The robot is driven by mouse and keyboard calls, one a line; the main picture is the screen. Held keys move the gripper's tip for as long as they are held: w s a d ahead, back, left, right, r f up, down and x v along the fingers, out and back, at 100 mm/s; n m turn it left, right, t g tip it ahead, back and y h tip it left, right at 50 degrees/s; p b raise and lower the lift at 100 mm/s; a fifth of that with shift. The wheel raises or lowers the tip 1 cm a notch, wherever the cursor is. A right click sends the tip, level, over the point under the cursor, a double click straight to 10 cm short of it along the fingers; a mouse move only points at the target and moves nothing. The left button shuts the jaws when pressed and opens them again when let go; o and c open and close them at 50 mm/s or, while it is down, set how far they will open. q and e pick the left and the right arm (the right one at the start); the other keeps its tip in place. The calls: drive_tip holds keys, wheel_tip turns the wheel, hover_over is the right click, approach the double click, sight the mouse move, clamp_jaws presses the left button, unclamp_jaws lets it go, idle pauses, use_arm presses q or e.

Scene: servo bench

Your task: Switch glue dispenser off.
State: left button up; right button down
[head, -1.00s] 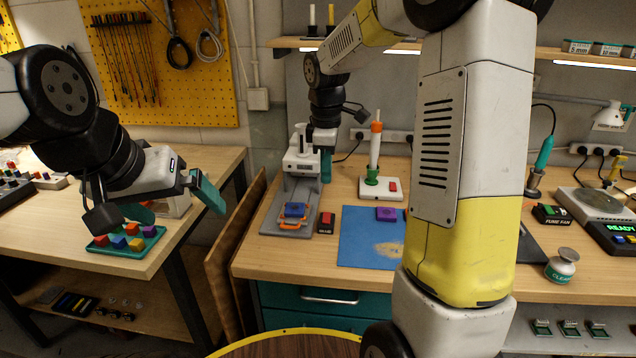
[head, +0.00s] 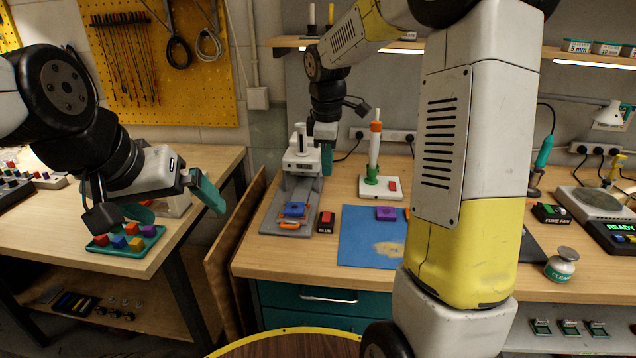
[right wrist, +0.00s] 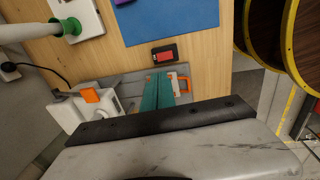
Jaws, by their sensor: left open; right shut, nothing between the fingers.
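A small black switch box with a red rocker (head: 326,222), with a label that seems to read GLUE, lies on the bench right of a grey press plate. It also shows in the right wrist view (right wrist: 164,55); I cannot tell which way the rocker is set. A white base with a red button (head: 393,185) carries an upright white tube with an orange collar (head: 376,145). My right gripper (head: 327,168) is shut and empty above the plate, behind the switch box; its teal fingers show in the right wrist view (right wrist: 157,92). My left gripper (head: 172,204) is open and empty over the left table.
The grey press plate (head: 272,218) holds a blue and orange part (head: 294,210). A blue mat (head: 360,243) with a purple block (head: 387,213) lies to the right. A FUME FAN switch (head: 552,214) is farther right. A green tray (head: 155,236) holds coloured blocks.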

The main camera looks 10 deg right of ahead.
sight(327, 218)
drive_tip(key=f, duration=0.4)
drive_tip(key=w+f, duration=0.1)
drive_tip(key=f, duration=0.4)
drive_tip(key=w+f, duration=0.1)
drive_tip(key=f, duration=0.3)
drive_tip(key=shift+d+f, duration=0.3)
drive_tip(key=shift+d+f+g, duration=0.1)
drive_tip(key=shift+f+g, duration=0.1)
drive_tip(key=shift+g, duration=0.1)
drive_tip(key=shift+s+f, duration=0.1)
drive_tip(key=shift+s+a, duration=0.3)
drive_tip(key=shift+s, duration=0.45)
